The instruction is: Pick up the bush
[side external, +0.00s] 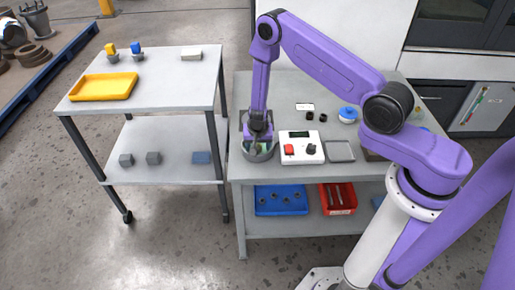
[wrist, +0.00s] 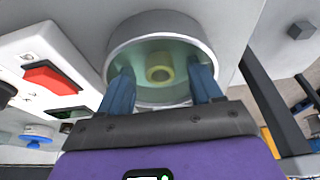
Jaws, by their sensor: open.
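The bush looks like a short pale-yellow ring (wrist: 160,74) with a dark hole, inside a round grey dish (wrist: 117,47) with a greenish interior. In the side view the dish (side external: 262,157) stands near the bench's left edge, and the bush is hidden there. My gripper (wrist: 162,82) is open, with one blue finger on each side of the bush and visible gaps between. The fingertips reach into the dish opening. In the side view my gripper (side external: 257,143) points down over the dish.
A white control box (side external: 302,147) with a red switch and dark knob stands close right of the dish. A grey square tray (side external: 340,151) lies beyond it. A blue-and-white round part (side external: 348,114) is further back. A separate cart (side external: 175,85) stands left across a gap.

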